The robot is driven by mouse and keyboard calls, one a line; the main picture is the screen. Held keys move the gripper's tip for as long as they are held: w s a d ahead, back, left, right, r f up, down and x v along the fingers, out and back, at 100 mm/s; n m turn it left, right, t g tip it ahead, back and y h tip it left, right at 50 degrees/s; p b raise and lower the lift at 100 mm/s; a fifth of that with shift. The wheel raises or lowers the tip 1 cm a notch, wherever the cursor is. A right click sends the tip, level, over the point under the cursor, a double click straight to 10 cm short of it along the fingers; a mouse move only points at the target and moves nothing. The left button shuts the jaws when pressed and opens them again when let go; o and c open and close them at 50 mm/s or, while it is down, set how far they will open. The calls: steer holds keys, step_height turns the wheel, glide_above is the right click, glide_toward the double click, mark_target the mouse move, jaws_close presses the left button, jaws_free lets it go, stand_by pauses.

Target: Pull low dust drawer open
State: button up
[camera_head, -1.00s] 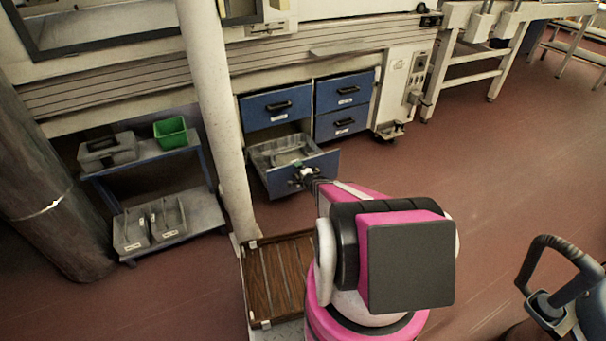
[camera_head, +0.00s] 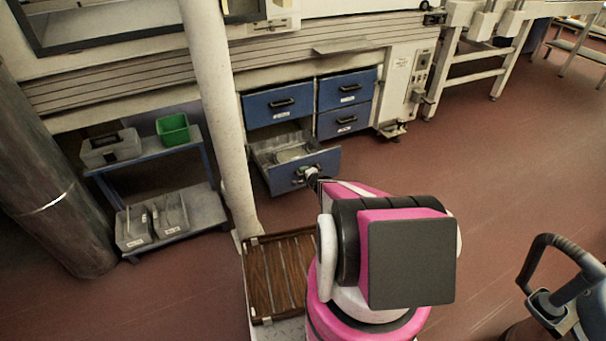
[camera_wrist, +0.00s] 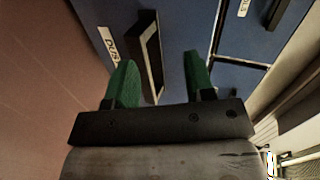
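The low dust drawer (camera_head: 284,184) is the bottom left blue-fronted drawer, pulled well out, with its grey inside showing from above. My gripper (camera_head: 308,176) is at its front, near the handle; my arm comes in from the lower right. In the wrist view the blue front carries a white label, partly read as "DUS", and a dark handle (camera_wrist: 151,48). My gripper's green fingers (camera_wrist: 161,75) are spread apart. The handle's near end shows between them, closer to the left finger. No grip on it is seen; whether a finger touches it cannot be told.
The drawer above (camera_head: 280,103) and two right-hand drawers are closed. A pale post (camera_head: 214,110) stands left of the open drawer. A slatted wooden platform (camera_head: 276,275) lies before it. A blue cart (camera_head: 178,222) with bins is at left.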

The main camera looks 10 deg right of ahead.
steer(key=s+d, duration=0.5)
steer(key=s, duration=0.3)
steer(key=shift+d+f, duration=0.25)
stand_by(0.7)
stand_by(0.5)
steer(key=s+a+r+n+g+y, duration=0.3)
steer(key=a+r+n+g, duration=0.15)
steer(key=a+r, duration=0.3)
steer(key=s+a+r+n+g+y, duration=0.25)
steer(key=a+r+n, duration=0.25)
steer(key=a+r, duration=0.25)
steer(key=s+r+n+g+h, duration=0.5)
steer(key=s+r+h, duration=0.3)
steer(key=s+r, duration=0.3)
steer(key=shift+s+d+r+g+h, duration=0.2)
steer(key=shift+s+g+h, duration=0.2)
steer(key=shift+g, duration=0.2)
